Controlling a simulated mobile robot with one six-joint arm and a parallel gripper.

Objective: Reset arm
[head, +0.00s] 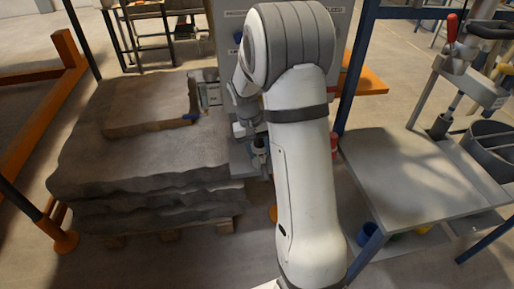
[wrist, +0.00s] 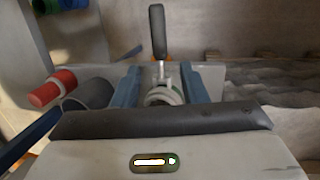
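My gripper (wrist: 160,88) shows in the wrist view with its two blue fingers apart. Between them is a round metal fitting with an upright black-handled lever (wrist: 158,32). Gaps show on both sides of the fitting, and I see no finger closed on it. In the head view my white arm reaches forward over the middle and hides much of what is behind it. The gripper's fingertips are not clear there. The sandbed (head: 140,165), a grey layered block with a raised slab, lies left of my arm.
A grey-topped table (head: 425,185) stands at the right, with a red-handled lever device (head: 452,28) behind it. Orange rails (head: 70,50) and dark posts edge the left side. In the wrist view a red cylinder (wrist: 52,88) is left of my gripper.

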